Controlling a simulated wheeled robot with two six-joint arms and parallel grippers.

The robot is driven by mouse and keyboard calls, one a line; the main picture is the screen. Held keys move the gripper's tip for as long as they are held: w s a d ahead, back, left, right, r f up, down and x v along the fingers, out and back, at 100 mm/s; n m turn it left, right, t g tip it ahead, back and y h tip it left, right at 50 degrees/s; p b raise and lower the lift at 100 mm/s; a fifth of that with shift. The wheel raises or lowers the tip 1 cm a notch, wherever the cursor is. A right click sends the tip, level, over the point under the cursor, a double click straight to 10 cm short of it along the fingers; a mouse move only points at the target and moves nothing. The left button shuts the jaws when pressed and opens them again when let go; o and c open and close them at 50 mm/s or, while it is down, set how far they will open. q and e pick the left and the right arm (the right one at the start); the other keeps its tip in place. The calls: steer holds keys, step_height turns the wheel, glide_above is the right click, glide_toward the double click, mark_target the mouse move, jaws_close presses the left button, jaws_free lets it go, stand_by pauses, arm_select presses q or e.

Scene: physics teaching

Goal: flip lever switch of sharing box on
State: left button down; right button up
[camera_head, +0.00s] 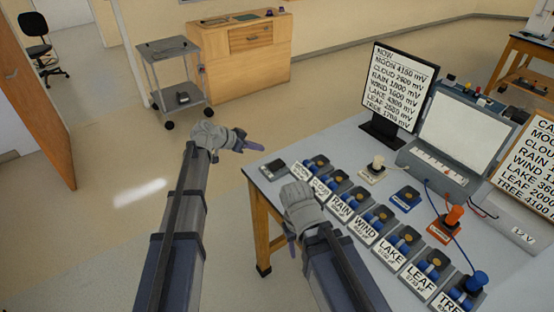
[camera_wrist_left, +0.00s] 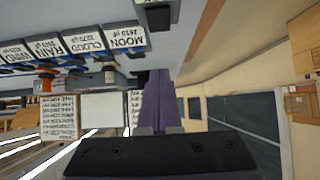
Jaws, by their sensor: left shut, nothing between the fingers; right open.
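Several small stations with blue terminals and name cards, from MOON to TREE, line the front of the table. Behind them stand a small white-topped switch box (camera_head: 372,175), a blue box (camera_head: 406,199) and a box with an orange upright part (camera_head: 453,216). Their labels are too small to read, so I cannot tell which is the sharing box or how its lever stands. My left gripper (camera_head: 252,146) is shut and empty, off the table's left edge; its purple fingers also show in the left wrist view (camera_wrist_left: 163,98). My right gripper (camera_head: 291,244) is open at the table's front edge.
A black-framed list screen (camera_head: 401,87) and a grey instrument (camera_head: 457,130) stand at the back. A cable runs to a blue plug (camera_head: 477,281) at TREE. A dark handheld device (camera_head: 273,168) lies at the table's left corner. Floor left of the table is clear.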

arm_select(q)
steer(key=b, duration=0.6)
glide_above(278, 164)
steer(key=a, duration=0.1)
steer(key=f, duration=0.6)
steer(key=shift+s+a+f, duration=0.1)
steer(key=shift+s+f, duration=0.1)
steer(key=shift+s, duration=0.1)
steer(key=shift+w+d+f+b, duration=0.1)
steer(key=shift+d+f+b, duration=0.05)
steer(key=shift+f+b, duration=0.45)
steer(key=shift+w+d+f+b, duration=0.1)
steer(key=shift+d+f+b, duration=0.05)
steer(key=shift+f+b, duration=0.4)
steer(key=shift+d+f+b, duration=0.1)
steer(key=shift+f+b, duration=0.65)
steer(key=shift+b, duration=0.2)
steer(key=shift+w+d+f+b, duration=0.1)
steer(key=shift+f+b, duration=0.35)
steer(key=shift+r, duration=0.1)
